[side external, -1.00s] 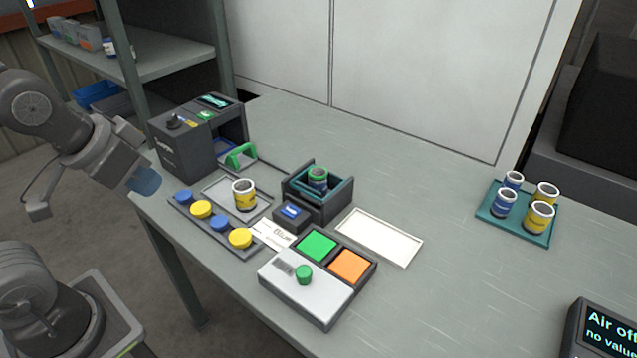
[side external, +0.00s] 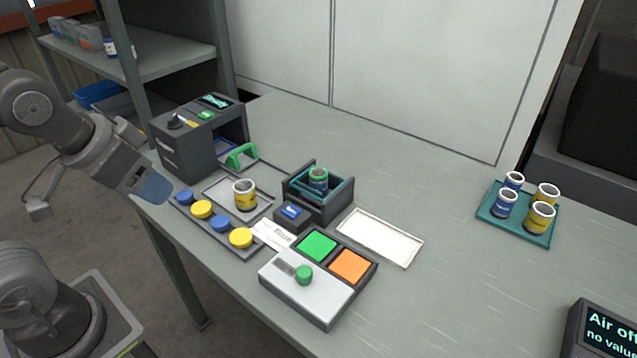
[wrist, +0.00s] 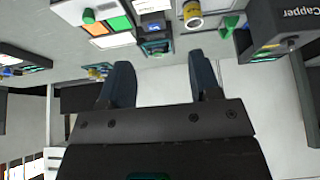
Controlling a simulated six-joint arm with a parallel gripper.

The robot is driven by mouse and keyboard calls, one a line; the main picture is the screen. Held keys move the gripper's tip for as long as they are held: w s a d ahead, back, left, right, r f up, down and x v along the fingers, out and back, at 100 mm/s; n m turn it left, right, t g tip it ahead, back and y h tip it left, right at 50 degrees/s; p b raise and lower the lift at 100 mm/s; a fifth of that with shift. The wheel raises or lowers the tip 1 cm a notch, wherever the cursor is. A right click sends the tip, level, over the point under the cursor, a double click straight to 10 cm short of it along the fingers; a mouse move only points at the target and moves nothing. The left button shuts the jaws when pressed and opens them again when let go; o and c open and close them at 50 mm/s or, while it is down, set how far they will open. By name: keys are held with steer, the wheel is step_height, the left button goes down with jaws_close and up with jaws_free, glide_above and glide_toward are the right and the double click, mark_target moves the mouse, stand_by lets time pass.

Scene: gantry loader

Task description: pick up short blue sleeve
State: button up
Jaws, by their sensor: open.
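A teal tray (side external: 527,234) at the right of the side view holds two blue sleeves, one at the back (side external: 513,182) and one in front (side external: 504,204), beside two yellow sleeves (side external: 540,218). I cannot surely tell which blue one is short. My gripper (side external: 153,190) is at the table's left edge, far from the teal tray. In the wrist view my gripper (wrist: 163,72) is open, with nothing between its fingers.
A yellow sleeve (side external: 245,197) stands on a light tray (side external: 220,190). A rack of blue and yellow caps (side external: 240,238) lies near my gripper. A capper machine (side external: 185,145), a button box (side external: 310,285) and an empty white tray (side external: 380,238) are around. The table's right middle is clear.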

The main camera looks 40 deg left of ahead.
steer(key=g, duration=0.3)
glide_above(320, 180)
steer(key=s+a, duration=0.1)
steer(key=s, duration=0.1)
steer(key=s+x, duration=0.1)
steer(key=x, duration=0.5)
steer(key=shift+t, duration=0.3)
steer(key=x, duration=1.4)
steer(key=shift+s+a, duration=0.15)
steer(key=shift+a, duration=0.1)
steer(key=shift+c, duration=0.5)
